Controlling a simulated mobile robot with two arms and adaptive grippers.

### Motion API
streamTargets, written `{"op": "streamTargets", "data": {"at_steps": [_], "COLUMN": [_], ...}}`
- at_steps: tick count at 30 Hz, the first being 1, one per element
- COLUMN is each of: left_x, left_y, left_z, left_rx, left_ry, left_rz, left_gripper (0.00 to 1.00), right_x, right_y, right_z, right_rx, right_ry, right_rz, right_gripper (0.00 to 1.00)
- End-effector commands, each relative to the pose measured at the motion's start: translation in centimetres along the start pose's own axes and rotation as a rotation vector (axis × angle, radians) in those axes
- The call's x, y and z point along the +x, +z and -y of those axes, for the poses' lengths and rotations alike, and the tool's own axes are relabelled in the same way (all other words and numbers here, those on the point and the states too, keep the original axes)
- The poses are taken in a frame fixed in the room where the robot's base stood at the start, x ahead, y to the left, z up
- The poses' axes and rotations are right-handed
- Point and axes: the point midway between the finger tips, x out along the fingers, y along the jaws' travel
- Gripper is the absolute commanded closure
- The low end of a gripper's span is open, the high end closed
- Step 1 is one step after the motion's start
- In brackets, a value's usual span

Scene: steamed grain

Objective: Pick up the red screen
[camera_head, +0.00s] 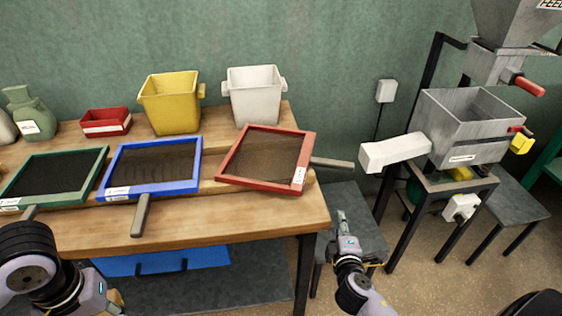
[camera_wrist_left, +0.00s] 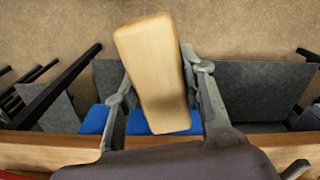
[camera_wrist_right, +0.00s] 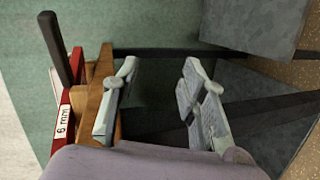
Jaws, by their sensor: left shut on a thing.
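The red screen (camera_head: 262,184) lies at the right end of the wooden table, a red frame with dark mesh. Its dark handle (camera_head: 332,163) sticks out past the table's right edge. In the right wrist view its red rim (camera_wrist_right: 62,135) with a "6 mm" label and its handle (camera_wrist_right: 57,48) show at the left. My right gripper (camera_head: 342,218) is below and right of the handle, apart from it; its fingers (camera_wrist_right: 158,92) are open and empty. My left gripper (camera_wrist_left: 160,85) is shut on a pale wooden block (camera_wrist_left: 152,60); in the head view it is mostly cut off at bottom left.
A blue screen (camera_head: 150,188) and a green screen (camera_head: 45,204) lie left of the red one. Yellow (camera_head: 170,105) and white (camera_head: 256,98) bins and a red box (camera_head: 106,122) stand behind. A grey stool (camera_head: 350,215) and a grey hopper machine (camera_head: 465,125) stand right.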

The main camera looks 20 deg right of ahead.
Motion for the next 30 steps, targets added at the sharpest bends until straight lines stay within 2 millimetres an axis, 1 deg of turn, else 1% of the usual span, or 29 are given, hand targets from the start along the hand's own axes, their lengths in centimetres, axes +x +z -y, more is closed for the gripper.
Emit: {"op": "streamTargets", "data": {"at_steps": [1, 3, 6, 9, 12, 14, 17, 18, 24, 30], "left_x": [-0.1, -0.5, -0.8, -1.1, -1.2, -1.4, -1.7, -1.8, -2.2, -2.3], "left_y": [-0.1, -0.1, -0.1, -0.1, -0.1, -0.1, -0.1, -0.1, -0.1, -0.1], "left_z": [0.1, 0.1, 0.1, 0.1, 0.1, 0.1, 0.1, 0.1, 0.1, 0.1], "left_rx": [0.000, -0.002, -0.003, -0.003, -0.003, -0.003, -0.003, -0.003, -0.003, -0.003], "left_ry": [-0.002, -0.003, -0.004, -0.005, -0.005, -0.005, -0.006, -0.006, -0.005, -0.005], "left_rz": [-0.003, -0.003, -0.001, 0.000, 0.002, 0.002, 0.002, 0.002, 0.002, 0.001], "left_gripper": [0.93, 0.93, 0.93, 0.93, 0.93, 0.93, 0.93, 0.93, 0.93, 0.93], "right_x": [-0.4, -1.0, -1.8, -2.4, -2.7, -2.4, -1.1, -0.4, 2.7, 4.1], "right_y": [-0.3, -0.5, -0.8, -1.0, -1.1, -1.2, -1.2, -1.2, -1.3, -1.4], "right_z": [-2.4, -5.3, -8.4, -10.4, -11.5, -12.0, -12.7, -13.0, -13.6, -13.9], "right_rx": [-0.016, -0.040, -0.070, -0.092, -0.106, -0.110, -0.113, -0.114, -0.112, -0.110], "right_ry": [0.060, 0.129, 0.206, 0.258, 0.287, 0.296, 0.301, 0.302, 0.298, 0.296], "right_rz": [-0.003, 0.000, 0.000, 0.001, 0.001, 0.001, 0.002, 0.002, 0.001, 0.001], "right_gripper": [0.61, 0.61, 0.61, 0.61, 0.61, 0.61, 0.61, 0.61, 0.61, 0.61]}}
